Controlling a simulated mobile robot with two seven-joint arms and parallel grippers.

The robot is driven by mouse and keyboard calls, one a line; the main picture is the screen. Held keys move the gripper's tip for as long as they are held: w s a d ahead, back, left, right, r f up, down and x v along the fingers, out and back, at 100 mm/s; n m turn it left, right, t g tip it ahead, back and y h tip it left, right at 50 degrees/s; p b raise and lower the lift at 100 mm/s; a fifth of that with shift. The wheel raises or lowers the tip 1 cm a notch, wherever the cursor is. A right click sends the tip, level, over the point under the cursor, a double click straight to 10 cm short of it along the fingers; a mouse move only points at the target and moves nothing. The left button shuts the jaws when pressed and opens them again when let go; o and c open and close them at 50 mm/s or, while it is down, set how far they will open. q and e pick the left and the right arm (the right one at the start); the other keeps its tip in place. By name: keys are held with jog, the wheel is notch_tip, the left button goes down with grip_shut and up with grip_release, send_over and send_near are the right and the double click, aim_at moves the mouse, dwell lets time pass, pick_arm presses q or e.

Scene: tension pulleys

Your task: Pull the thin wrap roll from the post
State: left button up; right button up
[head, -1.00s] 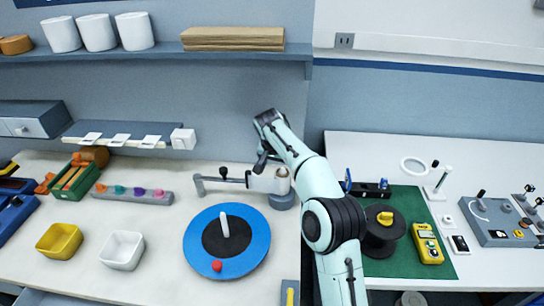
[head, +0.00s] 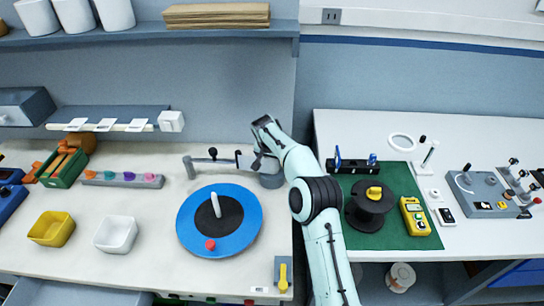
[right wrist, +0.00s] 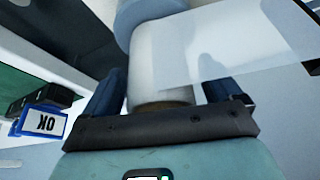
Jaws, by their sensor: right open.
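The thin wrap roll is a white cylinder (right wrist: 160,55) in the right wrist view, with a clear film sheet (right wrist: 235,40) running off to the right. A blue-grey round part (right wrist: 145,10) is at its far end. My right gripper (right wrist: 163,95) is open, with one dark blue finger on each side of the roll; I cannot tell whether they touch it. In the head view my right gripper (head: 262,150) covers most of the roll, above the grey-blue post base (head: 271,181). The post itself is hidden. My left gripper is not in view.
A grey tension arm (head: 212,160) stands just left of the roll. A blue turntable (head: 240,233) with a white peg is in front of it. A black spool (head: 371,206) and yellow meter (head: 415,216) lie on the green mat (head: 392,240) at right.

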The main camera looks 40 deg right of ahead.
jog(key=c, duration=1.1)
jog(key=shift+r, duration=0.1)
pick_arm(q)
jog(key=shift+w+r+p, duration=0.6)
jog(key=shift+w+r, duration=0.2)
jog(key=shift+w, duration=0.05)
pick_arm(e)
jog(key=shift+r, duration=1.7)
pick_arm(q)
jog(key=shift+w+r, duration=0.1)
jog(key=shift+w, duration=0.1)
pick_arm(e)
jog(key=shift+r, duration=0.1)
jog(key=shift+w+r+p, duration=0.1)
jog(key=shift+r+p, duration=0.3)
jog(key=shift+r, duration=1.3)
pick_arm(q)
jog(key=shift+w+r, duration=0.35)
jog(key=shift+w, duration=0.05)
